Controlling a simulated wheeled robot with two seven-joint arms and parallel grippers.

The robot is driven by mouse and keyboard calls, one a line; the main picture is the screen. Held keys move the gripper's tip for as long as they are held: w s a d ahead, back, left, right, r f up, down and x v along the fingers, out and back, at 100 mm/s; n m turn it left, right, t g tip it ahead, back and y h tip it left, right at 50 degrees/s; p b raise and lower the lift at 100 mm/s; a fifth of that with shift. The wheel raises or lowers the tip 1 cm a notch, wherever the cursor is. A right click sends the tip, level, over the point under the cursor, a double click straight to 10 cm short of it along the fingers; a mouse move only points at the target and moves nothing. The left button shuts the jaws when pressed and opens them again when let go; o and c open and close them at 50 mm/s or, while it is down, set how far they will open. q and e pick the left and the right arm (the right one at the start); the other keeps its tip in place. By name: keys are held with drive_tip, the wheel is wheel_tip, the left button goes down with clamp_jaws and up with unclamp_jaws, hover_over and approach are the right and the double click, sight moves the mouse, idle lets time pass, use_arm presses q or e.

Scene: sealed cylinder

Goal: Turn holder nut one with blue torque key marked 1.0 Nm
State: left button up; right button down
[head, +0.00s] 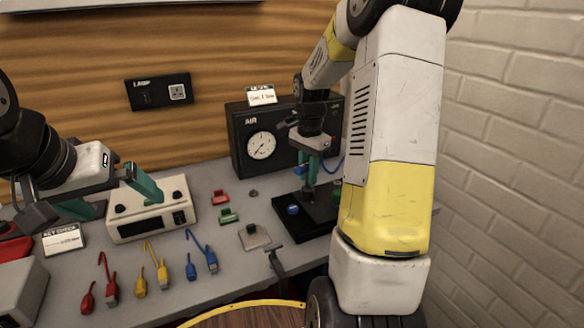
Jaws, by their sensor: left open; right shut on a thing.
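My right gripper (312,178) points down over a black holder plate (283,222) at the back right of the bench. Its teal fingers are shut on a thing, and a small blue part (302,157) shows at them. This looks like the blue torque key, but its marking is not readable. A blue knob-like piece (293,209) sits on the plate, just left of and below the fingertips. I cannot tell which part is holder nut one, nor whether the key touches it.
A cream box (150,222) stands at left. A black AIR gauge box (262,147) stands behind the holder. Red (110,282), yellow (160,272) and blue (209,258) cable-like pieces lie in front. Small red (219,197) and green (228,216) blocks lie mid-bench. A brick wall closes the right.

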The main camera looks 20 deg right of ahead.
drive_tip(key=shift+d, duration=0.1)
drive_tip(key=m, duration=0.4)
drive_tip(key=shift+r, duration=2.55)
